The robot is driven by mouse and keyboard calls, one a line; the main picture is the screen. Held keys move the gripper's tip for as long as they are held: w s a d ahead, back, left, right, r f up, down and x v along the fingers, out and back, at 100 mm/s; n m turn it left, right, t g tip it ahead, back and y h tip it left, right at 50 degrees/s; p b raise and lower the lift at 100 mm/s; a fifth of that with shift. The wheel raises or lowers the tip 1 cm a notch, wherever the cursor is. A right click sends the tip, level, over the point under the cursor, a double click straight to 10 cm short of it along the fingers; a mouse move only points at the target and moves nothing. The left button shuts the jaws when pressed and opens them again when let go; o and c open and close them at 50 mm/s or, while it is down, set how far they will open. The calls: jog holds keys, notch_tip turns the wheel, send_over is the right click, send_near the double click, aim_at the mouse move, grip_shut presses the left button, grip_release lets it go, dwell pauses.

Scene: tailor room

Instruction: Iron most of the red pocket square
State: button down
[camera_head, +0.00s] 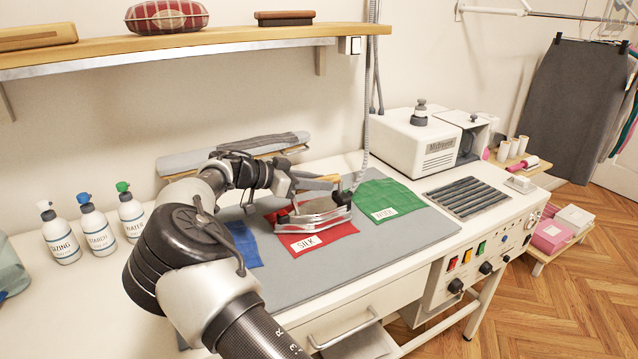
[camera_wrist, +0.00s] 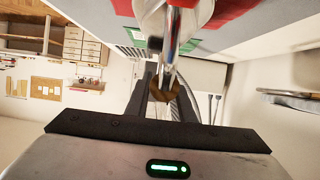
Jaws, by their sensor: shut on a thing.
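The red pocket square (camera_head: 342,229) lies on the grey ironing pad (camera_head: 300,285), with a white label reading SILK near its front edge. A silver iron (camera_head: 314,219) with a wooden handle (camera_head: 316,182) is over the red cloth. Whether its sole touches the cloth is hard to tell. My gripper (camera_head: 290,183) is shut on the iron's handle, which also shows between the fingers in the wrist view (camera_wrist: 165,88). The iron hides the middle of the red cloth. Part of the red cloth shows beside the iron in the wrist view (camera_wrist: 232,10).
A green cloth (camera_head: 390,194) lies right of the red one, a blue cloth (camera_head: 241,243) left. A hose (camera_head: 367,100) hangs at the pad's back. A small sleeve board (camera_head: 232,150) stands behind. Bottles (camera_head: 95,222) stand at left. The front of the pad is clear.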

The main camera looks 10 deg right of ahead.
jog(key=shift+w+r, duration=0.15)
jog(key=shift+r, duration=0.05)
jog(key=w+a+p, duration=0.2)
jog(key=w, duration=0.4)
jog(key=shift+w+r+p, duration=0.15)
jog(key=shift+w+p, duration=0.2)
dwell(0.9)
jog(key=shift+a, duration=0.1)
jog(key=shift+r, duration=0.1)
dwell(0.3)
notch_tip(320, 180, up, 7)
jog(key=p, duration=0.3)
dwell(0.7)
dwell(0.5)
